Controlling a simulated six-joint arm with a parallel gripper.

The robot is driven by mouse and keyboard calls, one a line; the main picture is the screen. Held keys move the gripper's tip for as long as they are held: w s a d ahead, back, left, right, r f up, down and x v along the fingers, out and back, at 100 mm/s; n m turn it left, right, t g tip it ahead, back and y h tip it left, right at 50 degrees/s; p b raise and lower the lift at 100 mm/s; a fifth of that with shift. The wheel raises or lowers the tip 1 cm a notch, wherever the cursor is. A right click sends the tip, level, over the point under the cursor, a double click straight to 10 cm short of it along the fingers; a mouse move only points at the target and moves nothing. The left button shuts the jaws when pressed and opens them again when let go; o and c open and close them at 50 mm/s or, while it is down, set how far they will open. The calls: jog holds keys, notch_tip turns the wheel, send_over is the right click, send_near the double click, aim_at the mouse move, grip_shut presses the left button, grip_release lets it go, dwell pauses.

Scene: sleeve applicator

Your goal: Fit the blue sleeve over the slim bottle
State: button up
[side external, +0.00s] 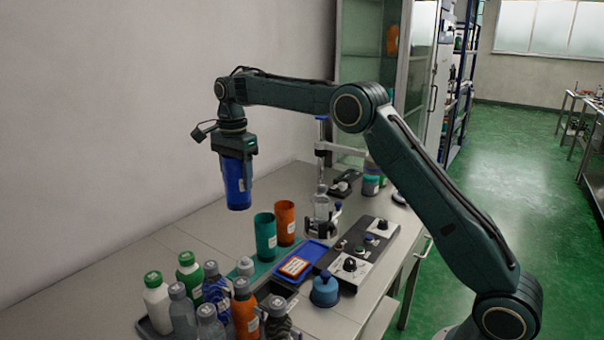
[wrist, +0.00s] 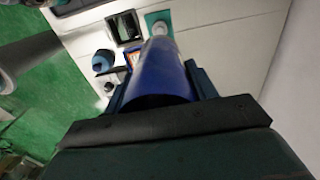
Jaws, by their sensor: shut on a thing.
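The blue sleeve (side external: 237,185) hangs roughly upright in my gripper (side external: 235,155), high above the bench and clear of everything below. My gripper is shut on its upper part. In the wrist view the blue sleeve (wrist: 160,78) fills the space between the fingers and hides part of the bench. A clear bottle (side external: 321,204) stands in a stand with a clamp behind the mat. I cannot tell for sure which is the slim bottle.
A teal-green cup-like sleeve (side external: 265,237) and an orange one (side external: 285,222) stand beyond the mat. Several bottles crowd a tray (side external: 146,327) in front. A blue tray (side external: 314,250), a blue squat bottle (side external: 324,290) and a control panel (side external: 372,240) lie to the right.

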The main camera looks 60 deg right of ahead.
jog(key=shift+r, duration=0.6)
jog(key=s+d+f+m, duration=0.1)
jog(key=s+d+m, duration=0.2)
jog(key=d, duration=1.2)
jog(key=s+d+f+m, duration=0.2)
jog(key=s+d+m, duration=0.1)
jog(key=d, duration=1.2)
jog(key=shift+f, duration=0.1)
jog(key=shift+f, duration=1)
jog(key=shift+f, duration=0.55)
jog(key=shift+f, duration=0.75)
